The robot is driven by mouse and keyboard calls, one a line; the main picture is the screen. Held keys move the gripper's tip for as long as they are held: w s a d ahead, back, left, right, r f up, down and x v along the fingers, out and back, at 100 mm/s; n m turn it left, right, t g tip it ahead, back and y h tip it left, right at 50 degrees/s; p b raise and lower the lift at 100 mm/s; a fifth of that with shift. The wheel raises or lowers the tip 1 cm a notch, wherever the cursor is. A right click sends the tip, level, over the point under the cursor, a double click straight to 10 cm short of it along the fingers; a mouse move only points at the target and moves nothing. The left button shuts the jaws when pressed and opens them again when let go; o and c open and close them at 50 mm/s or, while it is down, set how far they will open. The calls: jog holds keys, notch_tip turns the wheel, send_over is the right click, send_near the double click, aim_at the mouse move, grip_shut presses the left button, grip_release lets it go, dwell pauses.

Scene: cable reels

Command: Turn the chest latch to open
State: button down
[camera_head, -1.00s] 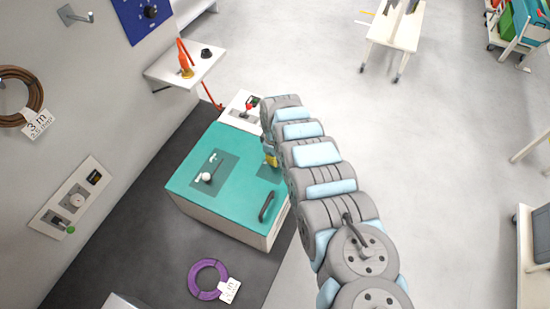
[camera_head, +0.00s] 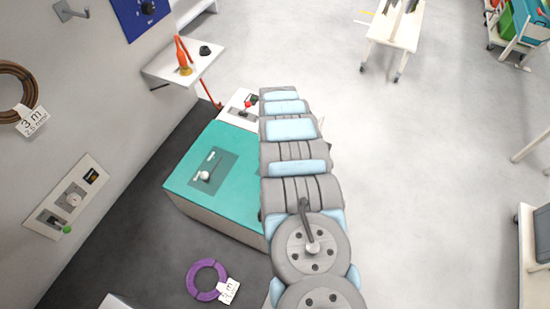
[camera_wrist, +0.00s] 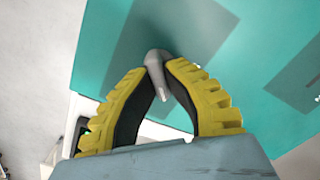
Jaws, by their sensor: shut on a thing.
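The chest has a teal lid (camera_head: 235,168) and pale sides, and stands beside the wall. The latch (camera_wrist: 157,70) is a small grey lever on a darker teal plate (camera_wrist: 185,25) in the wrist view. My gripper (camera_wrist: 158,72) is shut on the latch, with its yellow and black fingertips on either side of it. The lever's narrow tip points down between the fingers. In the head view my arm hides the gripper, the latch and the chest's right side. A second lever with a white ball (camera_head: 204,175) sits on another plate on the lid.
A white panel with a red knob (camera_head: 247,105) adjoins the chest's far side. An orange tool (camera_head: 183,55) stands on a wall shelf (camera_head: 190,75). A purple cable coil (camera_head: 206,279) lies on the dark floor in front. Pale floor (camera_head: 430,180) on the right is open.

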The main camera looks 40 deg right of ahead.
jog(key=m+b, duration=0.1)
jog(key=m, duration=0.3)
jog(key=shift+f+m+b, duration=0.15)
jog(key=shift+m+b, duration=0.15)
jog(key=shift+b, duration=0.05)
jog(key=shift+m+b, duration=0.5)
jog(key=shift+m, duration=1.4)
jog(key=shift+s+d, duration=0.1)
jog(key=c, duration=1.1)
grip_release()
jog(key=shift+r, duration=0.3)
jog(key=shift+r, duration=5.85)
